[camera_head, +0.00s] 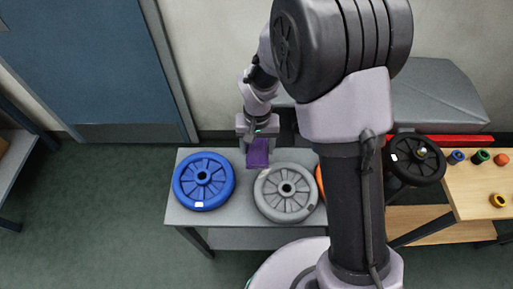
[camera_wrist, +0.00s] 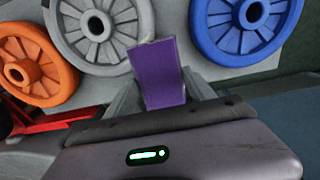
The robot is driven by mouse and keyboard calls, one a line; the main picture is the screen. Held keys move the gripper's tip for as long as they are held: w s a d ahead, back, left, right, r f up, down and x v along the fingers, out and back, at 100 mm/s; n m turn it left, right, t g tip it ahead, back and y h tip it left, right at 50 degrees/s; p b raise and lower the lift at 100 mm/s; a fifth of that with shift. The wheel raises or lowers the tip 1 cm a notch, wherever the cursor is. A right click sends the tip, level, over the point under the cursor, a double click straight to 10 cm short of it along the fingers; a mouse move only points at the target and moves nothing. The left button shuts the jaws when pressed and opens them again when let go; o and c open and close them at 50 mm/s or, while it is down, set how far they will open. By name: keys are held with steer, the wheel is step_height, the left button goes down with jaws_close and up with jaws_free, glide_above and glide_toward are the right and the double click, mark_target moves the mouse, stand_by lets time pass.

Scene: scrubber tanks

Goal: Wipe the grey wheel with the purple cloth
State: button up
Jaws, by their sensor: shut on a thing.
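The grey wheel (camera_head: 286,192) lies flat on a grey table (camera_head: 232,216), between a blue wheel and an orange wheel. It also shows at the top of the wrist view (camera_wrist: 100,32), partly cut off by the frame. The purple cloth (camera_head: 258,153) is held by my gripper (camera_head: 257,137) near the back edge of the table, between the blue and grey wheels. In the wrist view the cloth (camera_wrist: 160,72) stands out from between the fingers, in front of the grey wheel's edge. My gripper is shut on it. I cannot tell whether the cloth touches the grey wheel.
The blue wheel (camera_head: 203,181) lies at the table's left. The orange wheel (camera_head: 320,181) is mostly hidden behind my arm in the head view. A black wheel (camera_head: 418,159) is further right, beside a wooden table (camera_head: 478,183) with small coloured rings. A grey bench (camera_head: 435,95) stands behind.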

mark_target(257, 149)
steer(key=shift+r+p, duration=1.4)
steer(key=shift+r, duration=0.65)
